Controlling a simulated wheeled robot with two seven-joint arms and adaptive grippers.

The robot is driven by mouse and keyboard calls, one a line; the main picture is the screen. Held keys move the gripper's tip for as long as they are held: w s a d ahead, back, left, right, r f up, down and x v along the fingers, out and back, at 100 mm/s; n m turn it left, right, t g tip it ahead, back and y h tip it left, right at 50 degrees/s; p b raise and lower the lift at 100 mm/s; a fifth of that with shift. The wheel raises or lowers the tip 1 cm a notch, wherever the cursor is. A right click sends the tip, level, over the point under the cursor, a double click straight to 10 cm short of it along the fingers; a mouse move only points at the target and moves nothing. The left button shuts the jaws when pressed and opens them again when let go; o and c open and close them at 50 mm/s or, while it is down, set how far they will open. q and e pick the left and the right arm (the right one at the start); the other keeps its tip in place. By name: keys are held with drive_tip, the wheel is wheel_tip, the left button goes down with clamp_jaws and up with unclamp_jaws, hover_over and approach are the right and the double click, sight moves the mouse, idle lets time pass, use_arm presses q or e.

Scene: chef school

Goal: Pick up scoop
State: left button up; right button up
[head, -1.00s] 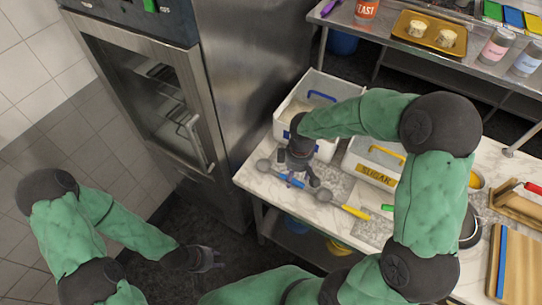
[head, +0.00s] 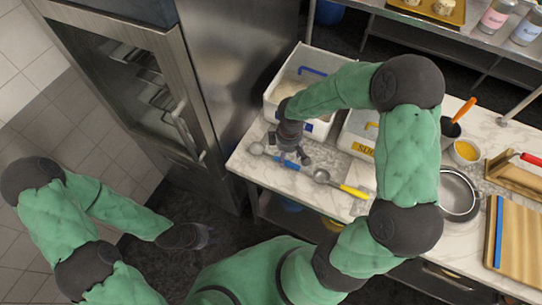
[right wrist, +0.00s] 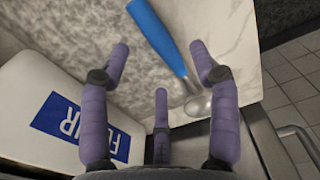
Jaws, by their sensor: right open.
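A scoop with a blue handle (head: 290,164) and a grey metal bowl (head: 257,148) lies on the counter's left end. In the right wrist view its blue handle (right wrist: 157,32) runs between and beyond my fingers, and its bowl (right wrist: 197,105) is beside the right finger. My right gripper (right wrist: 160,58) is open and empty, above this scoop; it also shows in the head view (head: 292,156), partly covering the scoop. A second scoop with a yellow handle (head: 354,191) and metal bowl (head: 321,175) lies to its right. My left gripper (head: 204,237) hangs low, away from the counter; its fingers are unclear.
A white flour bin (right wrist: 58,122) stands close beside my right gripper. A sugar bin (head: 352,145) is right of it. A sieve (head: 458,193), a small yellow-filled bowl (head: 466,151) and a cutting board (head: 522,240) lie further right. A steel oven (head: 120,75) stands left.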

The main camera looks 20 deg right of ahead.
sight(287, 160)
wheel_tip(287, 160, down, 3)
drive_tip(key=shift+s+f+b, duration=0.1)
drive_tip(key=shift+f+b, duration=0.1)
drive_tip(key=shift+b, duration=0.1)
drive_tip(key=c, duration=1.2)
drive_tip(key=shift+c, duration=0.2)
drive_tip(key=shift+r, duration=0.15)
drive_tip(key=shift+r, duration=0.55)
wheel_tip(287, 160, up, 2)
drive_tip(key=shift+r+p, duration=0.1)
drive_tip(key=shift+p, duration=0.35)
drive_tip(key=s+a+r+p, duration=0.1)
drive_tip(key=s+a+r, duration=0.8)
drive_tip(key=s, duration=0.1)
drive_tip(key=shift+a+r+p, duration=0.3)
drive_tip(key=shift+a, duration=0.1)
